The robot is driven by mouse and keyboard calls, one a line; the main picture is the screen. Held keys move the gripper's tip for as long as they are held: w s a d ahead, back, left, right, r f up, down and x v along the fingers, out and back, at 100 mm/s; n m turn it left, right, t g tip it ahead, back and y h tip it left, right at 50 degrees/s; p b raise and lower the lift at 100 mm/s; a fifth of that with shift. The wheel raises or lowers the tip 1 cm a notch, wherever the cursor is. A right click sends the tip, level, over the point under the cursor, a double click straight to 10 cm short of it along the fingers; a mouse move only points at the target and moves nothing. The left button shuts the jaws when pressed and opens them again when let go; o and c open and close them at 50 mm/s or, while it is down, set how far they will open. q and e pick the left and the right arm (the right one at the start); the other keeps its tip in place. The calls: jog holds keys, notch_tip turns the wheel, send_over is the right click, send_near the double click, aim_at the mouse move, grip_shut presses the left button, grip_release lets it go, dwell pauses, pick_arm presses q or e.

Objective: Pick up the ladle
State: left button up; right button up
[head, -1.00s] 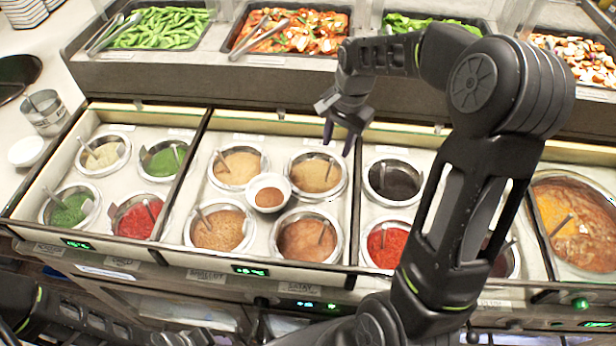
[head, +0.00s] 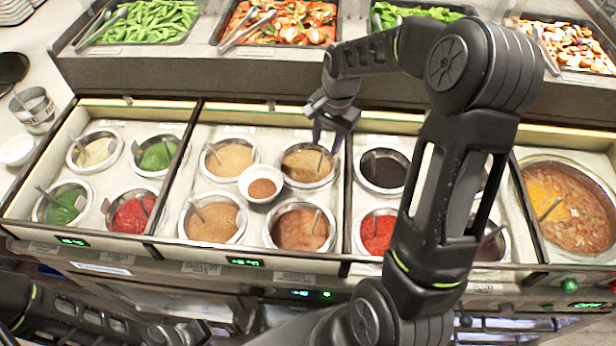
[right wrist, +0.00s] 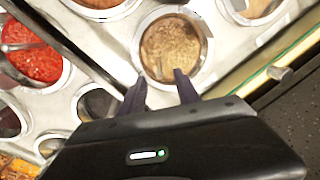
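Ladles stand in several of the sauce wells, so which one is meant cannot be told from the pictures alone. The nearest ladle (head: 320,161) to my right gripper leans in the tan, grainy sauce well (head: 303,166), its thin handle pointing up. My right gripper (head: 327,140) is open and empty, pointing down just above the back right rim of that well. In the right wrist view, the two fingers (right wrist: 160,92) are spread apart at the near edge of the same well (right wrist: 172,48).
A small white bowl (head: 262,184) of brown sauce sits among the four neighbouring wells. A dark sauce well (head: 384,170) and a red one (head: 377,232) lie to the right, partly near my right arm. Food trays (head: 278,22) stand on the raised shelf behind.

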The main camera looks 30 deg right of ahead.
aim_at(324, 149)
jog(key=f, duration=0.3)
jog(key=f+p, duration=0.1)
jog(key=shift+w+a+f, duration=0.2)
jog(key=shift+w+f, duration=0.05)
jog(key=shift+f, duration=0.05)
jog(key=shift+c, duration=0.5)
grip_shut()
